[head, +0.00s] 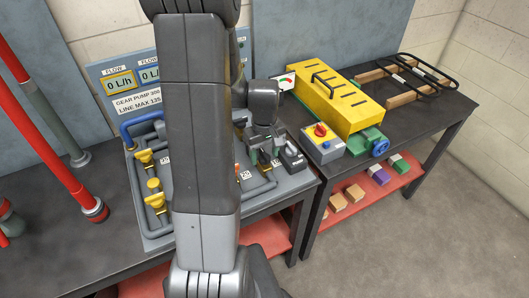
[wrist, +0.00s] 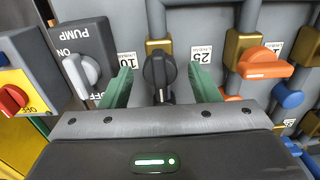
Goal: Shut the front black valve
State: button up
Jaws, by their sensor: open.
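The black valve handle (wrist: 159,72) sits on a brass body in the wrist view, beside the tags 10 and 25. My gripper (wrist: 162,88) is open, with one green finger on each side of the handle. A gap shows between the handle and each finger, so it is not gripped. In the head view my gripper (head: 265,158) is low over the right end of the pipe panel, left of the pump switch box (head: 292,157). The black handle cannot be made out there, and my arm hides the middle of the panel.
In the wrist view, the pump switch with a grey knob (wrist: 81,70) is close on the left. An orange valve handle (wrist: 264,63) and a blue handle (wrist: 287,95) lie to the right. Yellow valves (head: 153,184) and a yellow-topped machine (head: 335,98) flank the area.

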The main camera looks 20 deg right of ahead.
jog(key=c, duration=1)
